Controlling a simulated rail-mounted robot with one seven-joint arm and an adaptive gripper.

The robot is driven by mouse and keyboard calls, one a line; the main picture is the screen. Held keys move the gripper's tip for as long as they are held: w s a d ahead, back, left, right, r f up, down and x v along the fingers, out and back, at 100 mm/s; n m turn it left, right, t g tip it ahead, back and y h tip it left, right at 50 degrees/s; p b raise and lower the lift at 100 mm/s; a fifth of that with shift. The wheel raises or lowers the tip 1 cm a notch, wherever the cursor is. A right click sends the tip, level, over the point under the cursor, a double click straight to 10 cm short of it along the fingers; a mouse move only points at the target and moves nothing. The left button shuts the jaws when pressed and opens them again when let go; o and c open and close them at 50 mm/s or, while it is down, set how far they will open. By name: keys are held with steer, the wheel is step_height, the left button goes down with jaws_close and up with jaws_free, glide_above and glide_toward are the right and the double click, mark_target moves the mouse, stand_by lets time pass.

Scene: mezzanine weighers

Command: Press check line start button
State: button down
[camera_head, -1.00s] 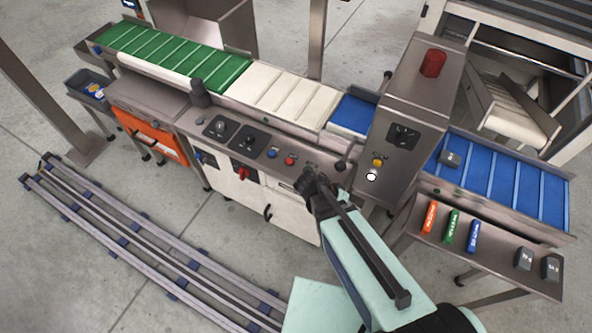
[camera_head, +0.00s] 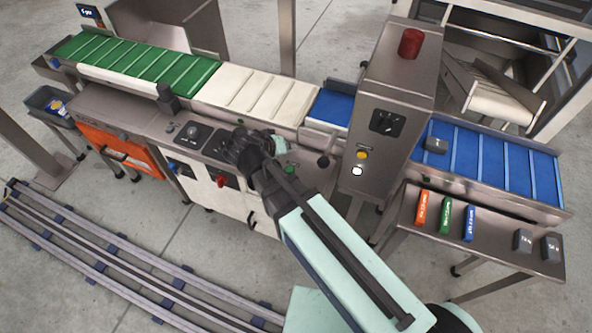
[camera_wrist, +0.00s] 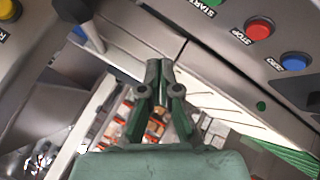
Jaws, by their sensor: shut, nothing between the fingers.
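A green button labelled START (camera_wrist: 212,3) is at the top edge of the wrist view, partly cut off. A red STOP button (camera_wrist: 259,28) and a blue button (camera_wrist: 294,63) sit beside it. In the head view a green button (camera_head: 291,169) shows on the console just right of my arm; its red and blue neighbours are hidden behind the arm. My gripper (camera_head: 238,145) is over the console, left of that green button. In the wrist view its fingers (camera_wrist: 159,68) are shut and empty, apart from the buttons. I cannot tell its height above the panel.
The grey tower (camera_head: 392,90) right of the console carries a yellow button (camera_head: 362,155), a white button (camera_head: 357,171) and a red beacon (camera_head: 411,43). A black knob (camera_head: 323,160) stands near the green button. A side table (camera_head: 490,258) holds coloured and grey blocks.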

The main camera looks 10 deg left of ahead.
steer(key=shift+w+a+r, duration=0.1)
steer(key=shift+a+r, duration=0.15)
steer(key=shift+r, duration=0.05)
steer(key=shift+f, duration=0.15)
steer(key=b, duration=0.4)
glide_above(288, 170)
step_height(288, 170, down, 7)
steer(key=shift+f+b, duration=0.55)
steer(key=shift+f, duration=0.25)
steer(key=shift+f, duration=0.1)
stand_by(0.9)
steer(key=shift+f+b, duration=0.35)
steer(key=shift+b, duration=0.1)
